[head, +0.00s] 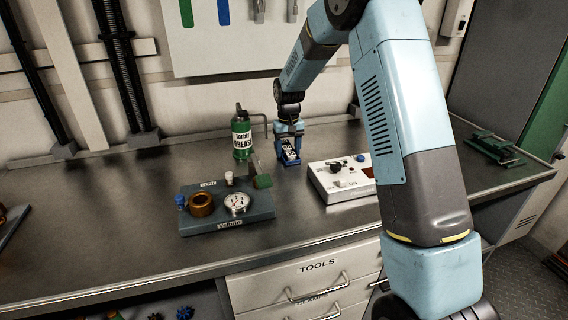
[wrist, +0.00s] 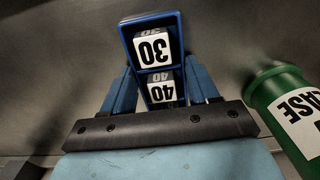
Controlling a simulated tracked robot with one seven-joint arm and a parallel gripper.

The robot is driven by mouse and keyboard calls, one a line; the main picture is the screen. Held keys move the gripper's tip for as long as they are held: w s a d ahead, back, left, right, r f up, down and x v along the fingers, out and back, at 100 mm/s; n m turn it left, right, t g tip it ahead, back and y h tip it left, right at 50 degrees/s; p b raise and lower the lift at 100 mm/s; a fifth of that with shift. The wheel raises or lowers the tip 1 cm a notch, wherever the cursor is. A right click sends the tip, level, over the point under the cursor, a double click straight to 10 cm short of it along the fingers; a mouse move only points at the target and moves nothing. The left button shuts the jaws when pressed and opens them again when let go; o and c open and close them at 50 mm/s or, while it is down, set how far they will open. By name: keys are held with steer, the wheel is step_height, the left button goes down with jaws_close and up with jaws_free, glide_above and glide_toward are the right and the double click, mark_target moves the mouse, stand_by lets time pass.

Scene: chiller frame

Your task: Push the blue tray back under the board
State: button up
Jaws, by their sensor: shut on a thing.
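The blue tray (head: 284,160) stands on the metal bench, towards the back and below the white board (head: 240,45) on the wall. My gripper (head: 289,140) reaches down to it. In the wrist view the tray (wrist: 127,42) holds white blocks marked 30 (wrist: 152,48) and 40 (wrist: 161,93). My gripper's blue fingers (wrist: 163,84) lie along both sides of the tray's near end, shut on it. The near end of the tray is partly hidden by the dark gripper body.
A green grease bottle (head: 241,138) stands close left of the tray and also shows in the wrist view (wrist: 272,92). A white switch box (head: 328,188) is at the right front. A grey gauge block (head: 265,208) is at the left front. A green clamp (head: 492,148) lies far right.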

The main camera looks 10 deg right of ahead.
steer(key=shift+w+d, duration=0.3)
steer(key=shift+w, duration=0.65)
steer(key=shift+w+d, duration=0.3)
steer(key=shift+w, duration=0.6)
steer(key=shift+w+d, duration=0.3)
steer(key=shift+w, duration=0.65)
steer(key=o, duration=0.5)
steer(key=shift+o, duration=0.2)
steer(key=shift+r, duration=0.1)
steer(key=shift+s+d+r, duration=0.1)
steer(key=shift+s+r, duration=0.4)
steer(key=shift+r, duration=0.5)
steer(key=shift+s+d+r, duration=0.1)
steer(key=shift+s+r, duration=0.4)
steer(key=shift+r, duration=0.45)
steer(key=shift+s+d+r, duration=0.1)
steer(key=shift+s+r, duration=0.4)
steer(key=shift+r, duration=0.5)
